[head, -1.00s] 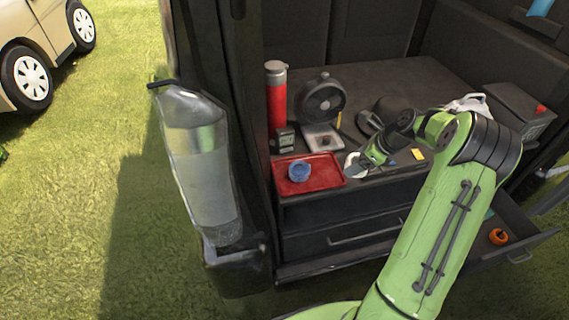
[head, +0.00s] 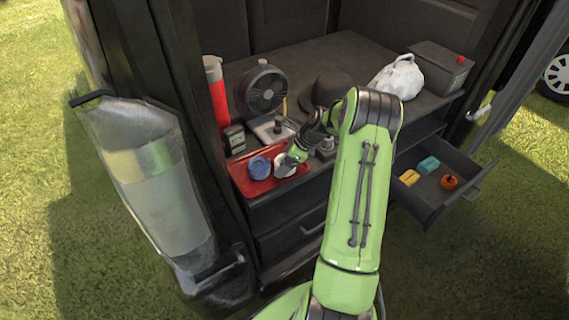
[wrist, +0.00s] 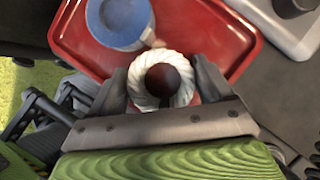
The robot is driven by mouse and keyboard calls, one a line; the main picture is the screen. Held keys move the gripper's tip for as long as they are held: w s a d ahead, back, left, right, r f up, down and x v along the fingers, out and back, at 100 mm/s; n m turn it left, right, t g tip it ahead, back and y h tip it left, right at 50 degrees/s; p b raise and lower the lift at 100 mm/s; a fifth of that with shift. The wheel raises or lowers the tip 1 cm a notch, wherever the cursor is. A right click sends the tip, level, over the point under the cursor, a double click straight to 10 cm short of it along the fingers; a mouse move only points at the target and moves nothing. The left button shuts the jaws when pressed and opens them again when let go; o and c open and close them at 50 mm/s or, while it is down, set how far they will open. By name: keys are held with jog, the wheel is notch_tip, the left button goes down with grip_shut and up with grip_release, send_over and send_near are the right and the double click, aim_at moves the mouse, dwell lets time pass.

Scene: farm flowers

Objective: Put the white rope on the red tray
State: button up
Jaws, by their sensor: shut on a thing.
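The white rope (wrist: 184,90) is a coiled roll with a dark red-brown round centre. My gripper (wrist: 162,88) is shut on it, one finger at each side. In the wrist view the rope is over the near edge of the red tray (wrist: 215,40). In the head view the rope (head: 284,166) is at the right part of the red tray (head: 240,180), partly hidden by my gripper (head: 290,160). Whether it touches the tray is hard to tell. A blue and white roll (wrist: 120,18) lies on the tray, to the left of the rope.
Behind the tray stand a red bottle (head: 217,92), a black fan (head: 262,92) and a dark hat (head: 330,88). A white bag (head: 399,76) and a dark box (head: 440,66) are at the back right. An open drawer (head: 430,205) holds small coloured items at the right.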

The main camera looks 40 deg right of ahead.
jog(key=o, duration=1.1)
jog(key=p+v, duration=0.4)
jog(key=v, duration=0.8)
jog(key=shift+r, duration=0.1)
